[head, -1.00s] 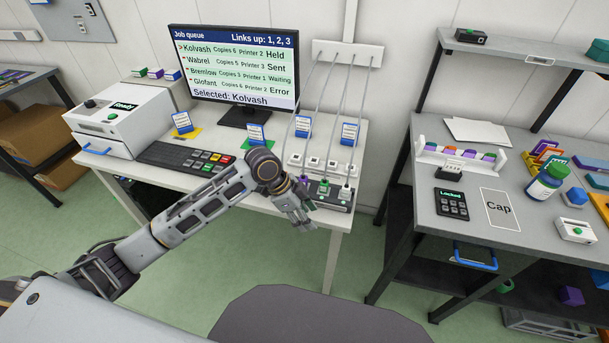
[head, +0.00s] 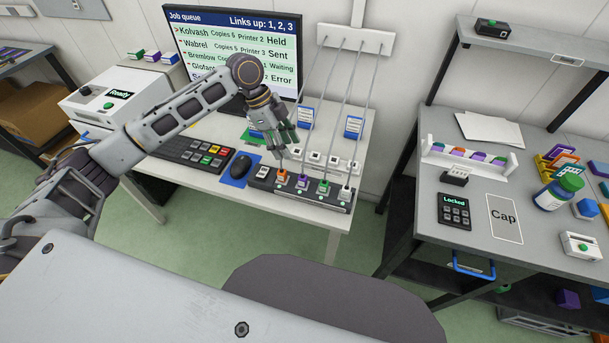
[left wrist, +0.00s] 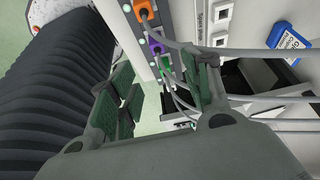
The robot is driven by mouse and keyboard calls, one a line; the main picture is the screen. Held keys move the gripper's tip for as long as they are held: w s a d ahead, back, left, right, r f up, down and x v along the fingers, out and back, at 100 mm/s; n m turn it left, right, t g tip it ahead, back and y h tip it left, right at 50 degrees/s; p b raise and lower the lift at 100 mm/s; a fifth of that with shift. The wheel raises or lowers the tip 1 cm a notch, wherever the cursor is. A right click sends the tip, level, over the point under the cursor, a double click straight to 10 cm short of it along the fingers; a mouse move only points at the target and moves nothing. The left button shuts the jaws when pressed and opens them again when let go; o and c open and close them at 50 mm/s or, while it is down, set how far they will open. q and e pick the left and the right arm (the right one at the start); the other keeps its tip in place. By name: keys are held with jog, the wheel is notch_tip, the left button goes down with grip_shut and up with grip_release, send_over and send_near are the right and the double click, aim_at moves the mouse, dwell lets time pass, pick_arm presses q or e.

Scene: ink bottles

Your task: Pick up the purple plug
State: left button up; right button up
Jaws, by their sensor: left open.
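The purple plug (head: 302,182) stands in the dark connector strip (head: 262,184) at the table's front right, between the orange plug (head: 281,176) and the green plug (head: 324,187). In the left wrist view the purple plug (left wrist: 157,48) shows beyond and between my fingers, with a grey cable running from it. My left gripper (head: 288,147) is open and empty, above and behind the strip, apart from the plug. Its fingers (left wrist: 165,85) also show in the left wrist view. My right gripper is in neither view.
Grey cables hang from the wall outlet (head: 356,40) close to my left gripper. White sockets (head: 332,160) sit behind the strip. A mouse (head: 240,167) and a keypad (head: 192,152) lie to its left. A monitor (head: 190,50) stands behind my arm.

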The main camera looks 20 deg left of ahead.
aim_at(302, 176)
pick_arm(q)
jog(key=shift+s+r, duration=0.2)
jog(key=shift+x, duration=4.35)
jog(key=shift+f, duration=0.1)
jog(key=shift+x, duration=2.5)
jog(key=shift+s+a, duration=0.1)
jog(key=shift+c, duration=0.2)
jog(key=c, duration=1)
